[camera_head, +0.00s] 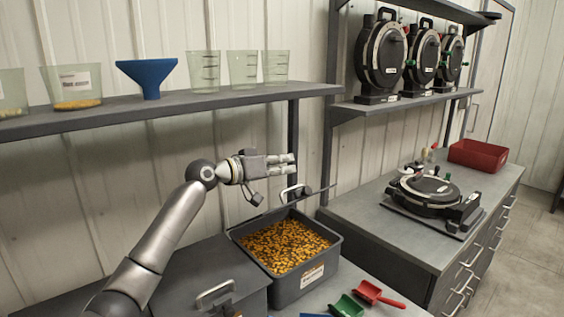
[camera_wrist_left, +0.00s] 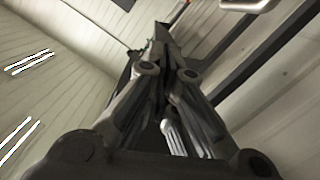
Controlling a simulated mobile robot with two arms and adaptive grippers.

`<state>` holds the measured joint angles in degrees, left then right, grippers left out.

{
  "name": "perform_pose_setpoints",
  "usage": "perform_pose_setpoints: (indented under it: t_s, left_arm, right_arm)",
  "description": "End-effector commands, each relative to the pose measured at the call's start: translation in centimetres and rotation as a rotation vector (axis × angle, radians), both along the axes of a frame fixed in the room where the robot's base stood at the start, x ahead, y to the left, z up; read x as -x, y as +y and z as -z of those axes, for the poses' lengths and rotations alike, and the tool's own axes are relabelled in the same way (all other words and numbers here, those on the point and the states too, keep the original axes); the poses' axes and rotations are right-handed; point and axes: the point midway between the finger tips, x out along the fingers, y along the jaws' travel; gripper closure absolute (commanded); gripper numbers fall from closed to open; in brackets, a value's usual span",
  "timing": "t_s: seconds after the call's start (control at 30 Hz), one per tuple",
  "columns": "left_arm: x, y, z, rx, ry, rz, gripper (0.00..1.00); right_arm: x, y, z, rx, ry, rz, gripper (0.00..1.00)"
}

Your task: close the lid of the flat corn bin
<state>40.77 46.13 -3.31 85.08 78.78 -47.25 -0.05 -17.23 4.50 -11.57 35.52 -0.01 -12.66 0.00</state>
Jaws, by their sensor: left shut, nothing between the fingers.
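The flat corn bin (camera_head: 329,262) is a dark grey box on the bench, full of orange-yellow corn, with its top open. Its lid (camera_head: 318,193) appears raised at the back of the bin and is seen nearly edge-on, with a metal handle (camera_head: 294,192). My left gripper (camera_head: 291,163) is shut and empty, above the bin's rear side and just above the lid handle. I cannot tell whether it touches the lid. The shut fingers also show in the left wrist view (camera_wrist_left: 162,42). My right gripper is not in view.
A closed dark bin (camera_head: 195,265) stands left of the corn bin. Green (camera_head: 346,307) and red (camera_head: 376,293) scoops lie in front. A shelf (camera_head: 190,105) with cups and a blue funnel (camera_head: 149,75) hangs above. A seed meter (camera_head: 430,192) sits on the right cabinet.

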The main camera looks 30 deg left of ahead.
Motion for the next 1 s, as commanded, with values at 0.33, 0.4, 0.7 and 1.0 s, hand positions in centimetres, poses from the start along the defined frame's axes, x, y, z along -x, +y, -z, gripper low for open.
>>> perform_pose_setpoints:
  t_s: [0.33, 0.4, 0.7, 1.0]
  left_arm:
    - [-5.2, -2.4, 1.0, -0.003, 0.005, 0.001, 1.0]
    - [-4.6, -2.6, 1.8, -0.004, 0.004, 0.001, 1.0]
    - [-3.3, -3.1, 3.6, -0.001, 0.001, 0.0, 1.0]
    - [-3.2, -3.2, 3.9, -0.002, -0.001, 0.0, 1.0]
  right_arm:
    - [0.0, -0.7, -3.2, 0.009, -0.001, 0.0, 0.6]
    - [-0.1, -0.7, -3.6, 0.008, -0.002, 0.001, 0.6]
    - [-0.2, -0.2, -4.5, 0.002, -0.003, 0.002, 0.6]
    - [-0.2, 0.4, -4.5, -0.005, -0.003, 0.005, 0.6]
